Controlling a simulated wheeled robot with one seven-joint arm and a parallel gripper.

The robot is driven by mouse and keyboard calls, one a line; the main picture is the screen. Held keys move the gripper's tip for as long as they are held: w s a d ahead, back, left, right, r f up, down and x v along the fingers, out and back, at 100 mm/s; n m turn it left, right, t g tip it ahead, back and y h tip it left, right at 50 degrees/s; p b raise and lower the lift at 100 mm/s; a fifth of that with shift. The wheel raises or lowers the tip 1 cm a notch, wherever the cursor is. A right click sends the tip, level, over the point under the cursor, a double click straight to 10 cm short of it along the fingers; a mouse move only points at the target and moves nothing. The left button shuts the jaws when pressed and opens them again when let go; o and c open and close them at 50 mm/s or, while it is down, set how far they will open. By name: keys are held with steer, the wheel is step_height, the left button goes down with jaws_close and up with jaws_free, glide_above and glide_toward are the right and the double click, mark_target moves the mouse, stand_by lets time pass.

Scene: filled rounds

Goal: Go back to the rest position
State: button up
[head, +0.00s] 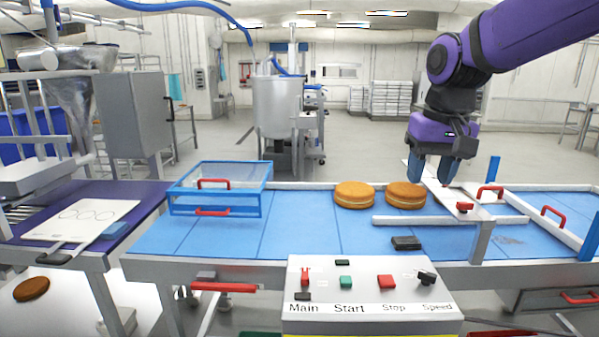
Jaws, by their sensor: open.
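My gripper (432,168) hangs from the purple arm at the right of the head view, fingers pointing down, with a gap between its two blue fingertips. It is empty. It is above the blue conveyor (310,230), beside a filled round (405,194). The fingertips overlap the right side of that round's area in the picture; I cannot tell whether they touch it. A second filled round (354,194) sits just to the left on the belt.
A blue-framed clear guard (220,190) with red handles stands on the conveyor's left. A white rail (440,221) and a metal post (482,235) are near the gripper. A control box (365,290) stands in front. A brown round (32,289) lies low at far left.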

steer(key=s+d+f+t, duration=0.1)
steer(key=s+d, duration=0.3)
steer(key=s, duration=0.5)
steer(key=s+d+t, duration=0.2)
steer(key=s+d, duration=0.2)
steer(key=s, duration=0.6)
steer(key=shift+f+t+h, duration=0.3)
steer(key=shift+f+t, duration=0.05)
steer(key=shift+t, duration=0.05)
steer(key=shift+c, duration=0.2)
